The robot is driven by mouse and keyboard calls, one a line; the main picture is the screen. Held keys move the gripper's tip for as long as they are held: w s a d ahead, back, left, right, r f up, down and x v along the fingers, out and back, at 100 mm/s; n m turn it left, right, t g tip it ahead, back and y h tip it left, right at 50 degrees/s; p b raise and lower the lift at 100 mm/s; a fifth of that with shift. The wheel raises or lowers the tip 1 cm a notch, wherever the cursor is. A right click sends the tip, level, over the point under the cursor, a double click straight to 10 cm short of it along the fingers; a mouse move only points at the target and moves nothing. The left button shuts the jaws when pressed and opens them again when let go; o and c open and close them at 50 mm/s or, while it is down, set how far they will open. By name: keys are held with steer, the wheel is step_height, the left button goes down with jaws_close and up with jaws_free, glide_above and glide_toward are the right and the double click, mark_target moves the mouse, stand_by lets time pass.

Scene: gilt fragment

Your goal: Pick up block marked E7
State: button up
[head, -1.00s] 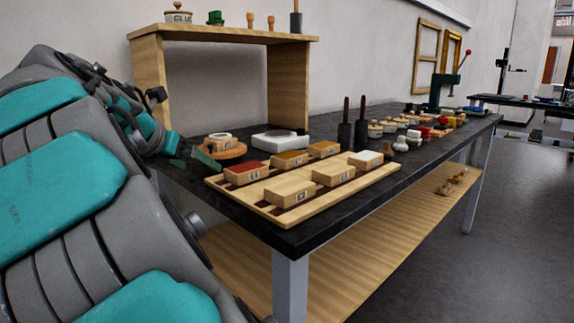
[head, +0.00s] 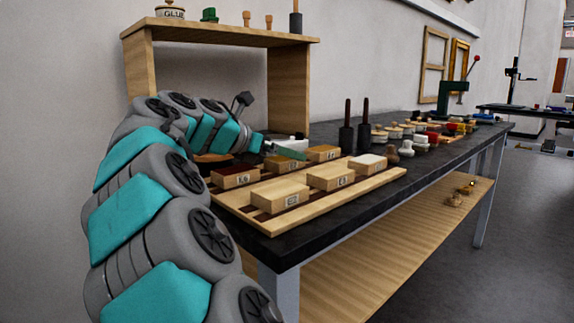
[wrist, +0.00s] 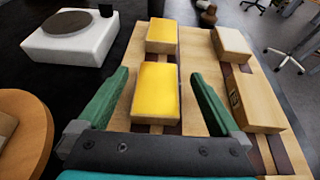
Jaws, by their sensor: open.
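Several wooden blocks with small label plates sit on a slatted wooden board (head: 325,201) on the black bench. The labels are too small to read surely, so I cannot tell which block is E7. My gripper (head: 286,153) is over the back row, partly seen. In the wrist view, its green fingers (wrist: 160,75) are open and empty on either side of a yellow-topped block (wrist: 155,92), apart from it. A second yellow-topped block (wrist: 162,37) lies beyond. A red-topped block (head: 235,177), two plain blocks (head: 279,197) (head: 330,177) and a white-topped block (head: 367,163) also sit there.
A white square pad with a dark disc (wrist: 70,36) and a round wooden dish (wrist: 25,130) lie left of the board. A wooden shelf (head: 220,34) stands behind. Two dark upright tools (head: 355,135) and several small items stand along the bench to the right.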

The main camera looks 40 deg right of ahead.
steer(key=x, duration=0.4)
steer(key=shift+w, duration=0.15)
steer(key=shift+c, duration=0.2)
steer(key=c, duration=1.4)
